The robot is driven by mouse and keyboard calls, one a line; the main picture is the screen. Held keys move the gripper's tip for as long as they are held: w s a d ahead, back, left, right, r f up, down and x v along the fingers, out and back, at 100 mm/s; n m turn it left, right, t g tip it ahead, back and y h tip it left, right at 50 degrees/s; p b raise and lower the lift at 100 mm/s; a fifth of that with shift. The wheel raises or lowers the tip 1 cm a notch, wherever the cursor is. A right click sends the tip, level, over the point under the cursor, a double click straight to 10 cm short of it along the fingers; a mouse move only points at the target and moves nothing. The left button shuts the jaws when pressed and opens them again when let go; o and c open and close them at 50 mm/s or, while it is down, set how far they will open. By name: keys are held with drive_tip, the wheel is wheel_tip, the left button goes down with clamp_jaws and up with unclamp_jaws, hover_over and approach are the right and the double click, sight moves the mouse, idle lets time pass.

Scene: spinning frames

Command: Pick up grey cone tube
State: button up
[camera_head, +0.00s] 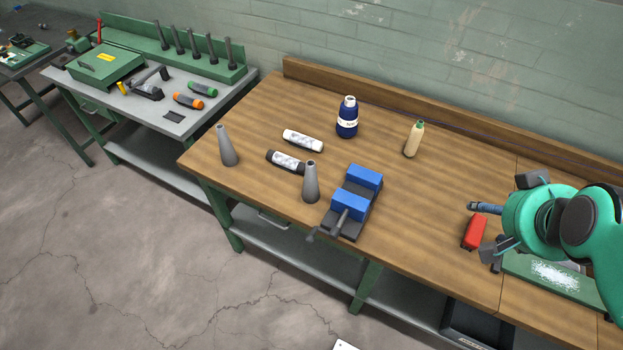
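Two grey cone tubes stand upright on the wooden workbench (262,110). One grey cone tube (228,147) is near the bench's left end. The other grey cone tube (311,183) stands close to the left of a blue vise and in front of a dark tube. My gripper (482,230) is at the right side of the bench, well apart from both cones. Its fingers are spread, with one upper and one lower finger showing, and it looks empty. A red block lies close by its fingers. I cannot tell if they touch.
The blue vise (352,203) sits at the front edge. A blue bottle (347,118), a cream bottle (414,139) and the red block (474,232) also occupy the bench. A tool table (190,122) is at left.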

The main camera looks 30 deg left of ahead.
drive_tip(key=w+a+f+n+y+p, duration=0.1)
drive_tip(key=w+a+f+n+p, duration=0.1)
drive_tip(key=w+a+f, duration=0.4)
drive_tip(key=n+t+y+p, duration=0.3)
drive_tip(key=n+y+p, duration=0.25)
drive_tip(key=y, duration=0.25)
approach(314, 175)
drive_tip(key=s+d, duration=0.1)
drive_tip(key=shift+s+d+r, duration=0.1)
drive_tip(key=shift+d+r, duration=0.1)
drive_tip(key=shift+r, duration=0.25)
drive_tip(key=shift+a, duration=0.1)
drive_tip(key=shift+x, duration=4.25)
drive_tip(key=shift+f, duration=0.15)
